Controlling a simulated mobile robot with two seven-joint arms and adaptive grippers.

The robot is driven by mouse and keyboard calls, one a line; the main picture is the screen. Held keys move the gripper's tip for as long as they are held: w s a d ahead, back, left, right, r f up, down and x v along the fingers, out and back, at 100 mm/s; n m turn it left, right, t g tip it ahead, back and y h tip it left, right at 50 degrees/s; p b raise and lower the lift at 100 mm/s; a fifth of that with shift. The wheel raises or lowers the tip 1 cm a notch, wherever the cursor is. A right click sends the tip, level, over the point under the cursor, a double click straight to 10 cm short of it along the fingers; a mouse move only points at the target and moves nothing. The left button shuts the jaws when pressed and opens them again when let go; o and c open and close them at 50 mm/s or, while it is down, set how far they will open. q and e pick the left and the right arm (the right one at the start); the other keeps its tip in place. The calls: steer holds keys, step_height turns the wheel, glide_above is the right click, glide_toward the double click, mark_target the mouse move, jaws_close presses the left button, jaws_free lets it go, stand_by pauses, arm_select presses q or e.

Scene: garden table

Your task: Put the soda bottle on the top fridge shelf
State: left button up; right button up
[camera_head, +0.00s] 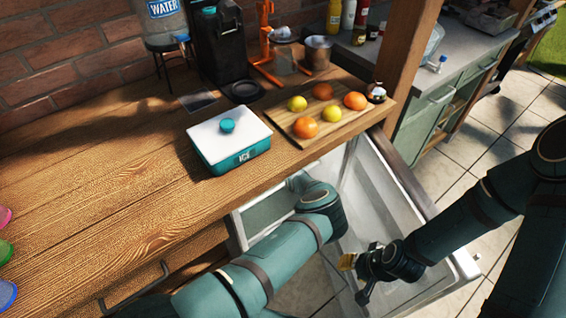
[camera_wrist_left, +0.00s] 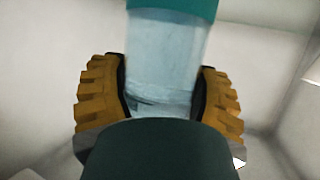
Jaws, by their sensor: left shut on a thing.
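My left gripper (camera_wrist_left: 162,100) is shut on the soda bottle (camera_wrist_left: 162,60), a clear bluish bottle with a teal band at the top of the left wrist view. Pale fridge walls (camera_wrist_left: 265,60) surround it there. In the head view my left arm reaches into the open fridge (camera_head: 262,215) under the counter; its gripper and the bottle are hidden. The fridge door (camera_head: 375,190) stands open to the right. My right gripper (camera_head: 352,277) is in front of the door's inner side, with no object visible in it; its finger opening is unclear. The top shelf cannot be made out.
The wooden counter (camera_head: 110,180) above the fridge holds a teal and white ice box (camera_head: 228,140) and a cutting board (camera_head: 283,121) with oranges and lemons. A wooden post (camera_head: 408,60) stands behind the door. Coloured cups (camera_head: 6,255) are at the left edge.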

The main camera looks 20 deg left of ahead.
arm_select(q)
steer(key=shift+w+a, duration=0.25)
steer(key=shift+w, duration=0.2)
steer(key=shift+f+b, duration=1)
steer(key=shift+f, duration=0.65)
steer(key=o, duration=1.3)
steer(key=shift+f, duration=0.15)
steer(key=shift+o, duration=0.2)
steer(key=p+v, duration=0.5)
steer(key=v, duration=0.7)
steer(key=shift+p, duration=0.4)
